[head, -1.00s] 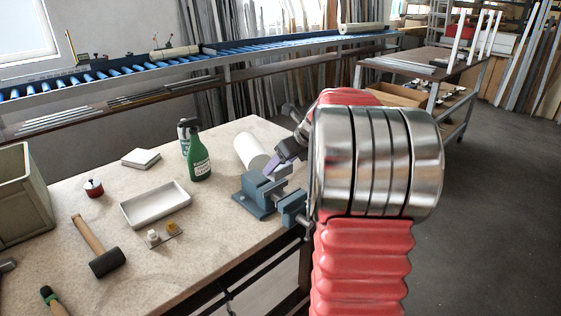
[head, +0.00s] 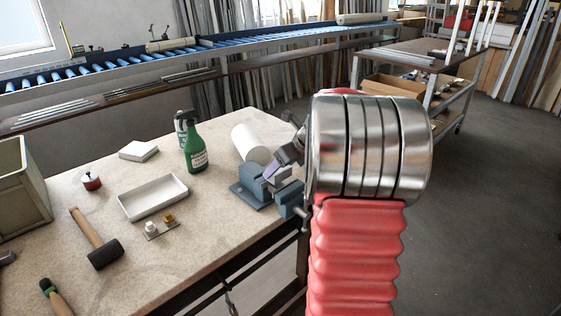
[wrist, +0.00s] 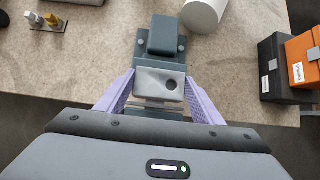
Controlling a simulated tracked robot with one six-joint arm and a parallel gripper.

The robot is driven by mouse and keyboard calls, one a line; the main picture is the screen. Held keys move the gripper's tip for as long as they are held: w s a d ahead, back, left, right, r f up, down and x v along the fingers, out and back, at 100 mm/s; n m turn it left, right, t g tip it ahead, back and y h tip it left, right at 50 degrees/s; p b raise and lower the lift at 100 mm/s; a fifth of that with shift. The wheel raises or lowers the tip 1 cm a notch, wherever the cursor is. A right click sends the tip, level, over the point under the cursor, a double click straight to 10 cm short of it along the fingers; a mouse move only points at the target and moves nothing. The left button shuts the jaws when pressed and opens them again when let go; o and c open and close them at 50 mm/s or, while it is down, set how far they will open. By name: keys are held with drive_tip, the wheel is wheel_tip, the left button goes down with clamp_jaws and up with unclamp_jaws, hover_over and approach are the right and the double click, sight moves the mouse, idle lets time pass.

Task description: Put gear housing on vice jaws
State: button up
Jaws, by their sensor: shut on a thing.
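The blue-grey vice (wrist: 166,36) lies directly beneath and beyond the housing. In the head view, my gripper (head: 270,170) is right at the top of the vice (head: 252,193) at the bench edge. My arm covers part of this. I cannot tell whether the housing touches the jaws.
A green spray bottle (head: 195,150), a white tray (head: 152,197) and a mallet (head: 97,242) are on the bench (head: 190,262) to the left. In the wrist view, black and orange boxes (wrist: 284,68) lie to the right.

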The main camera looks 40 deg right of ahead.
sight(282, 174)
drive_tip(key=shift+f, duration=1.15)
drive_tip(key=shift+f, duration=0.5)
drive_tip(key=o, duration=1.6)
drive_tip(key=v, duration=1.3)
drive_tip(key=shift+s+r, duration=0.25)
